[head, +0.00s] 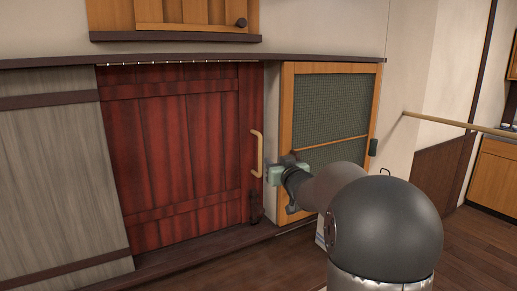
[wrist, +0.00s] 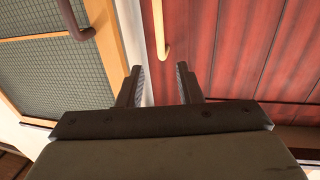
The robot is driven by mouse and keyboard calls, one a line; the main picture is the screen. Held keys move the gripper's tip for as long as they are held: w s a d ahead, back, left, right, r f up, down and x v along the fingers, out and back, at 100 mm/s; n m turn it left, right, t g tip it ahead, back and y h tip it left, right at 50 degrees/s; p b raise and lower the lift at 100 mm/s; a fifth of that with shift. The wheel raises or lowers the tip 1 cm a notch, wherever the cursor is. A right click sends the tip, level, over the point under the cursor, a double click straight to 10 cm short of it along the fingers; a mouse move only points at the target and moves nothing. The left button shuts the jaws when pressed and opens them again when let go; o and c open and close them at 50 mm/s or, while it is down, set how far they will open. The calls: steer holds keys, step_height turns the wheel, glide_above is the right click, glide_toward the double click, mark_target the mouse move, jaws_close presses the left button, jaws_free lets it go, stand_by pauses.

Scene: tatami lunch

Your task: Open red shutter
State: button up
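The red shutter (head: 180,150) is a dark red plank panel below a dark ledge and appears closed. It also fills the right of the wrist view (wrist: 250,50). Its pale, upright bar handle (head: 258,145) is near its right edge. The handle's lower end (wrist: 160,35) shows in the wrist view just beyond the gap between my fingertips. My gripper (head: 270,173) is beside the handle's lower end in the head view. Its two fingers (wrist: 160,72) are apart with nothing between them. I cannot tell how much depth separates the fingertips from the handle.
A grey wooden panel (head: 55,170) stands left of the shutter. An orange-framed green mesh door (head: 330,108) stands to the right, with a dark handle (head: 373,147). A dark ledge (head: 180,59) runs above. A pale pole (head: 450,122) juts in at right.

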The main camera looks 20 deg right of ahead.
mark_target(261, 148)
steer(key=w+p, duration=0.1)
steer(key=w, duration=0.4)
steer(key=w+d+p, duration=0.1)
steer(key=w, duration=0.4)
steer(key=w+p, duration=0.1)
steer(key=w, duration=0.4)
steer(key=shift+d, duration=0.15)
jaws_close()
